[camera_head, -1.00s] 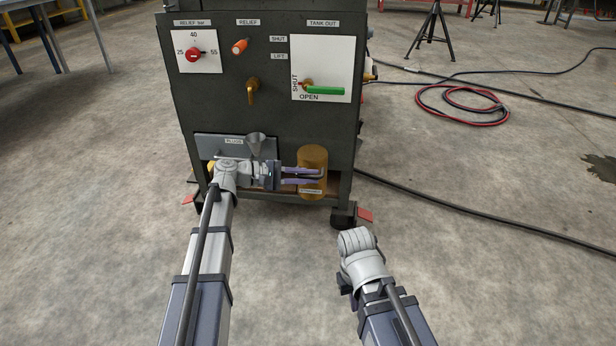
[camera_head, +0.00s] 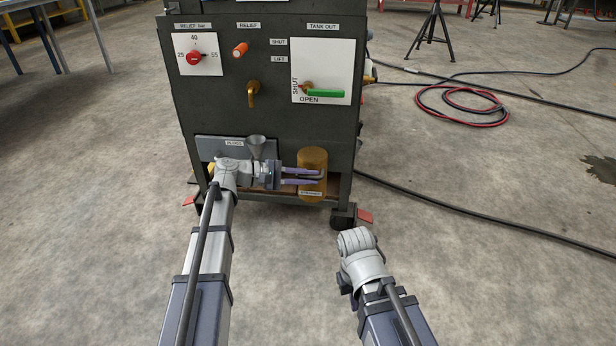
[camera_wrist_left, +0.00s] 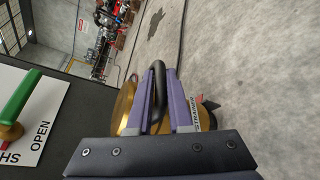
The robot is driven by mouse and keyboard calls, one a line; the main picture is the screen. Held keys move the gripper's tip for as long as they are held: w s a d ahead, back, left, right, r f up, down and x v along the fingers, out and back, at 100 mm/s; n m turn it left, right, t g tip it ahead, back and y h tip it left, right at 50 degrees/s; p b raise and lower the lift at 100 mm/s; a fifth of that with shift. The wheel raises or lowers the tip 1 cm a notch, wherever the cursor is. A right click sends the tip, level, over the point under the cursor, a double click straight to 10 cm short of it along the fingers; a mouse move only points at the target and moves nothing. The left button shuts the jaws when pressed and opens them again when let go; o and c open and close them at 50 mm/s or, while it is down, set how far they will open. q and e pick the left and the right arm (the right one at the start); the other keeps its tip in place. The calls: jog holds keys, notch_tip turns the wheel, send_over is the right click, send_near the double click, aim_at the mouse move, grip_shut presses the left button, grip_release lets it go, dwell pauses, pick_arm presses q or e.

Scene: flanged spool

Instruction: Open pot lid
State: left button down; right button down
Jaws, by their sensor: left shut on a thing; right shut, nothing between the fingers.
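The brass pot (camera_head: 312,160) is a round, gold-coloured cylinder at the lower right of the dark cabinet's front. A small label (camera_head: 311,193) is on its lower part. It also shows in the left wrist view (camera_wrist_left: 124,105), where its label reads STRAINER. My left gripper (camera_head: 318,176) reaches across in front of the pot. In the left wrist view its purple fingers (camera_wrist_left: 158,85) are shut on a black bar handle (camera_wrist_left: 158,72) at the pot. My right gripper (camera_head: 346,284) is low, well in front of the cabinet, shut and empty; its fingers are largely hidden by the wrist.
The dark cabinet (camera_head: 225,105) carries a red relief knob (camera_head: 193,56), an orange knob (camera_head: 240,49), a brass lever (camera_head: 253,93) and a green tank-out handle (camera_head: 325,93). A black hose (camera_head: 440,202) crosses the floor at right.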

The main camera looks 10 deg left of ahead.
aim_at(309, 157)
pick_arm(q)
jog(key=r+n+p, duration=0.1)
jog(key=p, duration=0.1)
jog(key=w+r+n+g+p, duration=0.1)
jog(key=r+p, duration=0.1)
jog(key=w+r+p, duration=0.1)
jog(key=r+p, duration=0.1)
jog(key=shift+r+n+g+y+p, duration=0.2)
jog(key=shift+n+g+y+p, duration=0.1)
jog(key=shift+n+g+p, duration=0.1)
jog(key=shift+w+r+n+p, duration=0.4)
jog(key=shift+w+r+p, duration=0.5)
jog(key=shift+p, duration=0.15)
jog(key=c, duration=0.8)
grip_release()
jog(key=shift+d, duration=0.1)
jog(key=shift+c, duration=0.2)
jog(key=p+v, duration=0.2)
jog(key=v, duration=0.5)
jog(key=shift+a+r+p, duration=0.2)
jog(key=shift+a+p, duration=0.15)
jog(key=shift+a, duration=0.05)
